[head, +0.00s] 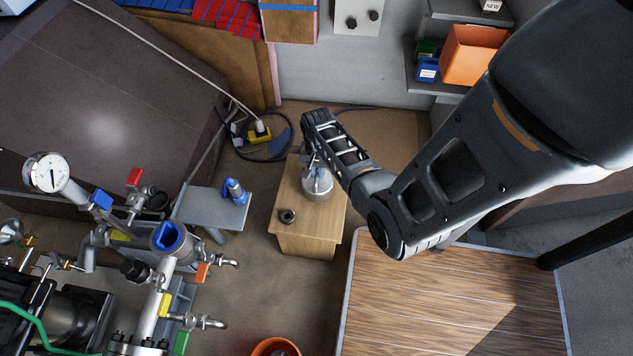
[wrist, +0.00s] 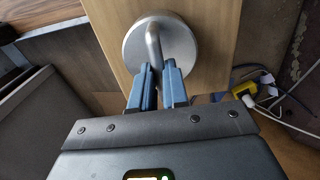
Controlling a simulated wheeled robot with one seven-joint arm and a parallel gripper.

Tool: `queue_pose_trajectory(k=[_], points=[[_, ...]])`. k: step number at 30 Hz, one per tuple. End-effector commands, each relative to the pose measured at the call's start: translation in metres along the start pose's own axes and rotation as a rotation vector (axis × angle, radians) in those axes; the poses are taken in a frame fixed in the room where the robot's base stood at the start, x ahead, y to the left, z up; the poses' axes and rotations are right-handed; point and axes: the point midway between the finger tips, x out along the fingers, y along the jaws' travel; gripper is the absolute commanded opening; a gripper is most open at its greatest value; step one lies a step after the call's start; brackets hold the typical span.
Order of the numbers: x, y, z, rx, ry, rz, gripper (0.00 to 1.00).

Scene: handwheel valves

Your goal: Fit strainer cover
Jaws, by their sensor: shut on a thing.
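The strainer cover appears to be a round silver metal piece (head: 318,187) on top of a small wooden cabinet (head: 305,237). In the wrist view it is a grey disc (wrist: 182,48) with a bent bar handle (wrist: 153,38) across its face. My gripper (head: 312,163) reaches down over it from the back. In the wrist view its blue fingers (wrist: 158,72) are shut on the near end of the handle, which they partly hide. The strainer body looks to be the silver pipe fitting with a blue-lined open top (head: 168,238), left of the cabinet.
A black ring (head: 288,216) lies on the cabinet's front left. A grey stand (head: 208,211) with a blue tool-like object (head: 235,191) is between cabinet and piping. A pressure gauge (head: 46,172) and coloured valve handles crowd the left. An orange bucket (head: 276,347) stands in front.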

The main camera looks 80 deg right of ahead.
Motion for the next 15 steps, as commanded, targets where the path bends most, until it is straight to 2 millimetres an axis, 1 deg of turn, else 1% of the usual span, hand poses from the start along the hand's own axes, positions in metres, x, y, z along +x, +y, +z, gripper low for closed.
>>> queue_pose_trajectory(k=[5, 15], points=[[-0.003, 0.000, 0.000, 0.000, 0.001, -0.001, 0.00], [-0.028, -0.001, 0.000, -0.001, 0.001, -0.001, 0.00]])
